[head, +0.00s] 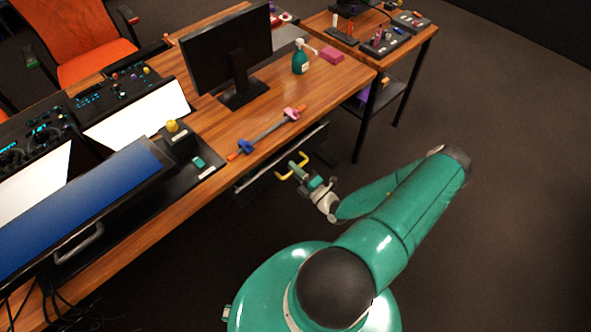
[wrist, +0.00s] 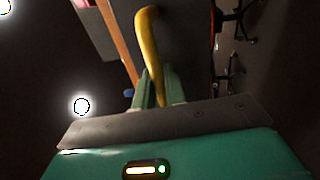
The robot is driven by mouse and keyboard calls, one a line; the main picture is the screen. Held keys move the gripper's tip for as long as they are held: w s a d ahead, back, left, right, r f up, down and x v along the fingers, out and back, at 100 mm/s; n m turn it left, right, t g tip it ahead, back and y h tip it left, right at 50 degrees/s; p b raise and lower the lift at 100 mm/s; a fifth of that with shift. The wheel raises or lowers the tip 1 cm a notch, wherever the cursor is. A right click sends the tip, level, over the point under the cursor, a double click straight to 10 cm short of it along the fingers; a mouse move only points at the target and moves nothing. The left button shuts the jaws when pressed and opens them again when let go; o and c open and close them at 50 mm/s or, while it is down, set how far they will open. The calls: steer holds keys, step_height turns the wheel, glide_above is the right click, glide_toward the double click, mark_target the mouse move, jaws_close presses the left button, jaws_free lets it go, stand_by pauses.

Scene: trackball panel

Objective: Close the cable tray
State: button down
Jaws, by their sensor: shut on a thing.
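The cable tray (head: 257,179) is a long dark tray under the front edge of the wooden desk. Part of it shows below the desktop, and how far it stands out is hard to tell. A yellow handle (head: 281,176) is on its front. My gripper (head: 297,167) is at this handle, in front of the tray. In the wrist view, the green fingers of my gripper (wrist: 158,92) are shut around the yellow handle (wrist: 149,42), which curves up from between them. A dark surface, likely the tray front (wrist: 187,50), lies behind the handle.
The desk (head: 325,82) carries a monitor (head: 228,60), a green spray bottle (head: 300,60), a clamp bar (head: 268,131) and control panels. A side table (head: 415,42) stands at the back right. The floor (head: 515,180) to the right is clear.

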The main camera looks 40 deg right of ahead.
steer(key=shift+w, duration=1.95)
steer(key=c, duration=1.5)
jaws_free()
steer(key=shift+c, duration=0.2)
steer(key=shift+s, duration=0.1)
steer(key=s+f, duration=0.2)
steer(key=s, duration=1.1)
steer(key=shift+s+d+f, duration=0.15)
steer(key=shift+s+f, duration=0.05)
steer(key=shift+f, duration=0.1)
steer(key=shift+r, duration=0.1)
